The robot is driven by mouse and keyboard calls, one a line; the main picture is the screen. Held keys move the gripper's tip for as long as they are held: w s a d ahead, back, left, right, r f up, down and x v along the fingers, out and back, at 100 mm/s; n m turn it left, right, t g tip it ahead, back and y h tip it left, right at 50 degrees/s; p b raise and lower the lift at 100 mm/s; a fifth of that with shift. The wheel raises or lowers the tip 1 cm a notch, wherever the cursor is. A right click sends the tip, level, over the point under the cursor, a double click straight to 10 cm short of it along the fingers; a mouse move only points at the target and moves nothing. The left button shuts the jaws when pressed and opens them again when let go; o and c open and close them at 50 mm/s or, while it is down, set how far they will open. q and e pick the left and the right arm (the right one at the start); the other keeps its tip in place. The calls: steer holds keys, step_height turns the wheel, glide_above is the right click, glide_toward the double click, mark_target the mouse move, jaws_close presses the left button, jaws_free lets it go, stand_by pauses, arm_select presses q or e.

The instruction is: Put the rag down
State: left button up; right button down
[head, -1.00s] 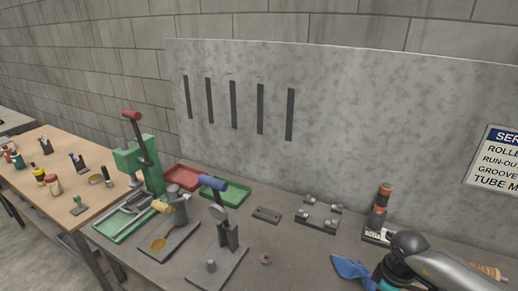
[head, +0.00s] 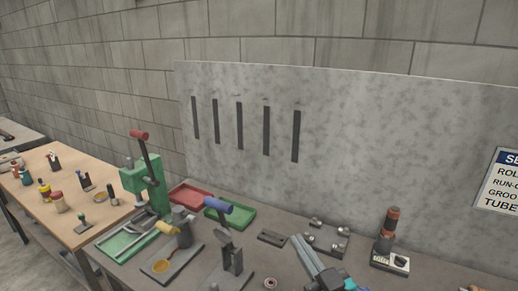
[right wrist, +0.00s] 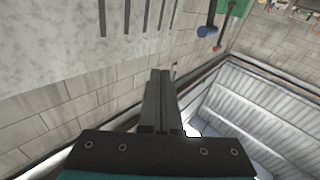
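My right gripper (head: 297,241) reaches in from the bottom of the head view, over the workbench near the small metal blocks. In the right wrist view its two grey fingers (right wrist: 161,75) lie together, with no cloth visible between them. The blue rag does not show in either current view. My left gripper is not in view.
The grey workbench (head: 325,278) holds a green press (head: 148,188), a red tray (head: 190,196), a green tray (head: 232,214), a blue-handled tool (head: 230,248) and an orange-and-black cylinder (head: 388,230). A slotted panel (head: 370,130) stands behind. A wooden table (head: 75,235) is at left.

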steer(key=s+d+f+m+g+h, duration=0.6)
steer(key=s+d+f+h, duration=0.3)
steer(key=d+f, duration=0.1)
steer(key=s+a+f+n+g+y, duration=0.1)
steer(key=s+f+g, duration=0.25)
steer(key=s, duration=0.45)
steer(key=s+a+f+n+g+y, duration=0.1)
steer(key=s+f+n+g, duration=0.15)
steer(key=s+g, duration=0.4)
step_height(320, 180, down, 30)
steer(key=s+f+b, duration=0.1)
steer(key=s+b, duration=0.2)
steer(key=b, duration=0.7)
arm_select(q)
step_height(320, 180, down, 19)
steer(key=b, duration=0.9)
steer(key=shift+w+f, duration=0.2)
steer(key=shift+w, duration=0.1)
arm_select(e)
steer(key=s+f, duration=0.5)
steer(key=f, duration=0.3)
steer(key=s+d+f, duration=0.1)
steer(key=s+f, duration=0.4)
steer(key=f, duration=0.3)
steer(key=s+d+f+g, duration=0.1)
steer(key=s+f, duration=0.4)
steer(key=f, duration=0.3)
steer(key=shift+s+d+f, duration=0.2)
steer(key=shift+s+f, duration=0.05)
steer(key=shift+s, duration=0.1)
